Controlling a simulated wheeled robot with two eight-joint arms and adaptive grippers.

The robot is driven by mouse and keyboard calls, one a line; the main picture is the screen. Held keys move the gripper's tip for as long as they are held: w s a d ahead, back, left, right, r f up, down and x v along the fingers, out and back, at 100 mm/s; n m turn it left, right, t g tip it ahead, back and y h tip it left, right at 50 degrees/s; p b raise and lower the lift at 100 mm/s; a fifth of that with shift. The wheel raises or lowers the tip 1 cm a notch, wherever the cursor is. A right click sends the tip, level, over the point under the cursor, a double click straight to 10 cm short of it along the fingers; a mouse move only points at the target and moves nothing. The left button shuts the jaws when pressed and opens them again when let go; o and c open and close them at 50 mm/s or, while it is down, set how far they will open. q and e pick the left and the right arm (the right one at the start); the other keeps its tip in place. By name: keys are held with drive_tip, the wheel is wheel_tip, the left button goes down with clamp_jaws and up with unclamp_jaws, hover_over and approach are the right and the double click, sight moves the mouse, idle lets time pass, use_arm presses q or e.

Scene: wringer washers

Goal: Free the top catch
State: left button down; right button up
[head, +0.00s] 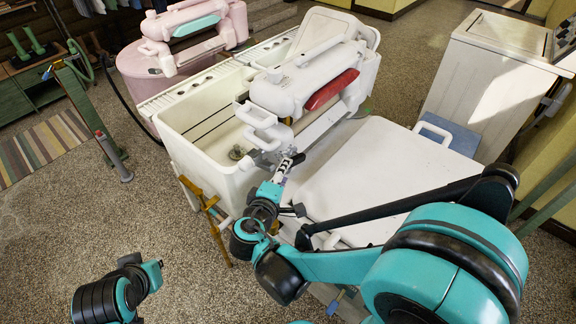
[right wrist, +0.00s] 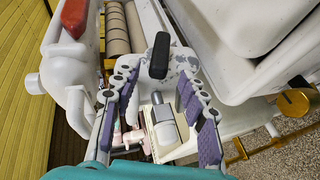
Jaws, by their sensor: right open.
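The white wringer head (head: 300,85) with a red bar (head: 332,89) stands over the white washer in the head view. In the right wrist view, a black-gripped lever (right wrist: 158,56), which looks like the top catch, rises from a worn white end plate (right wrist: 176,62). My right gripper (head: 290,163) is at the near end of the wringer. In the right wrist view (right wrist: 158,72) its purple-padded fingers are spread, with the lever between them and a gap on each side. Contact is not visible. In the head view the gripper hides most of the catch.
A white double tub (head: 175,120) stands left of the wringer, with a wooden stand (head: 207,215) at its near side. A white lid (head: 385,170) lies below right. A pink washer (head: 140,70) stands behind.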

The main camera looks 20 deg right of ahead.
drive_tip(key=v, duration=0.6)
idle(0.3)
drive_tip(key=s+d+f+m+g+y, duration=0.2)
drive_tip(key=s+d+f+m+g, duration=0.1)
drive_tip(key=d+f, duration=0.15)
drive_tip(key=s+m+g+y, duration=0.1)
drive_tip(key=s+m+y, duration=0.5)
drive_tip(key=shift+a+r, duration=0.35)
idle(1.5)
